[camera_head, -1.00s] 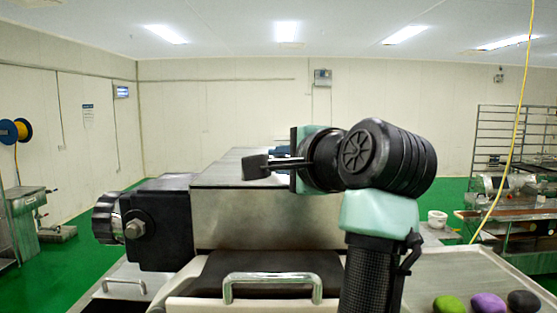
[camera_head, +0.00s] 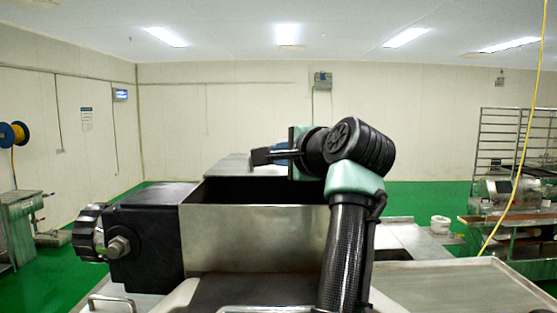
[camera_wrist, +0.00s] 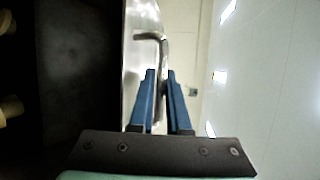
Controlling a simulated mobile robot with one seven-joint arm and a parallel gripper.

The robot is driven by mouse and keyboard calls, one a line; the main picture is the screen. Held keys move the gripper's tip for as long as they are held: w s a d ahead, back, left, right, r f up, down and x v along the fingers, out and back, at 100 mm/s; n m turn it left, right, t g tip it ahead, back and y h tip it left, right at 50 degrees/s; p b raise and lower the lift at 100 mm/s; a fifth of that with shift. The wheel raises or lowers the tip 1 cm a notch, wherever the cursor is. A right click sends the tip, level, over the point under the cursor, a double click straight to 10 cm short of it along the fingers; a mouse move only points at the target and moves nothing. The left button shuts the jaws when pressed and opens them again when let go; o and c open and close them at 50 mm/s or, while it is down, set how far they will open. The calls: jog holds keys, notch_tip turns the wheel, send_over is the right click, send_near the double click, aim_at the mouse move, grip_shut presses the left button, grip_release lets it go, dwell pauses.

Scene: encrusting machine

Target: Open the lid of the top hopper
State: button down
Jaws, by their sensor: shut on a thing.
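The top hopper (camera_head: 255,238) is a metal box in the middle of the head view, with a dark opening along its top. In the wrist view my gripper (camera_wrist: 160,76) has its two blue fingers closed on the bent metal handle (camera_wrist: 150,36) of the lid. The pale metal lid (camera_wrist: 133,62) stands beside the fingers, with a dark area to its left. In the head view a grey plate (camera_head: 228,166) shows behind the opening; I cannot tell whether it is the lid.
A black housing with a ribbed knob (camera_head: 88,231) sits left of the hopper. A bare metal tray (camera_head: 465,288) lies at the right front. A rack (camera_head: 500,140) and a work table (camera_head: 510,220) stand farther right. Green floor is open on both sides.

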jog(key=shift+r, duration=0.25)
jog(key=shift+w+f, duration=0.25)
jog(key=shift+w, duration=0.45)
jog(key=c, duration=1.2)
grip_release()
jog(key=shift+s+r, duration=0.1)
jog(key=shift+s, duration=0.15)
jog(key=shift+o, duration=0.2)
jog(key=shift+w, duration=0.1)
jog(key=shift+s+d+b, duration=0.25)
jog(key=shift+s+b, duration=0.2)
jog(key=shift+b, duration=0.15)
jog(key=b+v, duration=0.7)
jog(key=v, duration=0.5)
jog(key=shift+r, duration=0.1)
